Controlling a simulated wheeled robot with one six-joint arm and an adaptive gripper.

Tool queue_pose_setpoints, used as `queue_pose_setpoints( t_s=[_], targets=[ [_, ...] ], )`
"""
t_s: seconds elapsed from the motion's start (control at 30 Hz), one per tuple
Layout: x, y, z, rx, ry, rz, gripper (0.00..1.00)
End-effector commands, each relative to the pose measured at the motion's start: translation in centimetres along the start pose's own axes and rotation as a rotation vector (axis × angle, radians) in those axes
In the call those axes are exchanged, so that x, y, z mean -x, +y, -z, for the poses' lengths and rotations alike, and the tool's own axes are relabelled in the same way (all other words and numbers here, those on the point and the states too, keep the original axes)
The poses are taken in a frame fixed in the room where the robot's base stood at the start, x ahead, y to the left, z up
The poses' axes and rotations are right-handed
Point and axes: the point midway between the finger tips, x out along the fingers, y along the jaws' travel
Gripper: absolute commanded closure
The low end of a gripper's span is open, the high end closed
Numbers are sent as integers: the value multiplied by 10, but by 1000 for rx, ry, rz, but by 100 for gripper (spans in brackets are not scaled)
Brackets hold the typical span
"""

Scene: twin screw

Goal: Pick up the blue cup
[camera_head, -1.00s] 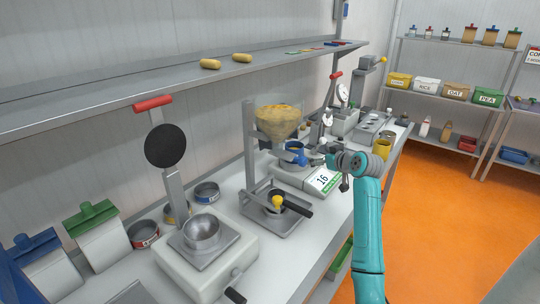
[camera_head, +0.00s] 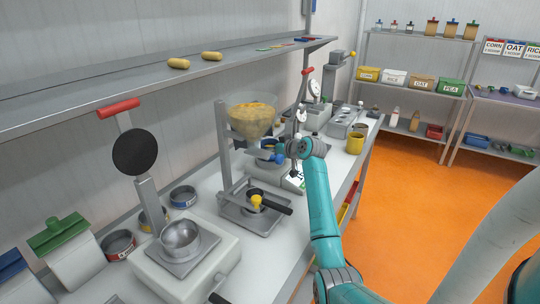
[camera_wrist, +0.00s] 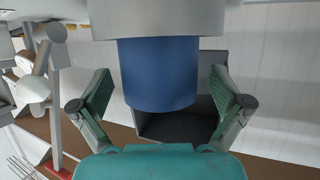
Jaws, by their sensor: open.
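The blue cup (camera_wrist: 158,78) fills the middle of the wrist view. My gripper (camera_wrist: 160,92) is open, with one green-padded finger on each side of the cup. Gaps show between both fingers and the cup, and nothing is gripped. In the head view, the cup (camera_head: 269,146) is small and partly hidden, below the funnel-shaped hopper (camera_head: 252,116) of yellow grain. My gripper (camera_head: 284,152) reaches in beside it from the right.
A grey round part (camera_wrist: 158,18) lies against the cup's upper end in the wrist view. A press with a black handle (camera_head: 268,206) stands in front. A yellow cup (camera_head: 355,143) stands to the right.

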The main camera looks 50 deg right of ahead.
Motion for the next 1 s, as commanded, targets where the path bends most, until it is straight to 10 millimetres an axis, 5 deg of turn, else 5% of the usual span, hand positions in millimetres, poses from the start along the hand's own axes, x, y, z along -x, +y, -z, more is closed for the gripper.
queue_pose_setpoints(
  t_s=[0.37,0.67,0.77,1.0],
  targets=[
    [-13,0,1,1,1,-1,0],
    [-13,0,0,1,1,-1,70],
    [-13,0,1,1,2,-1,79],
    [-12,0,3,1,2,-1,79]
  ],
)
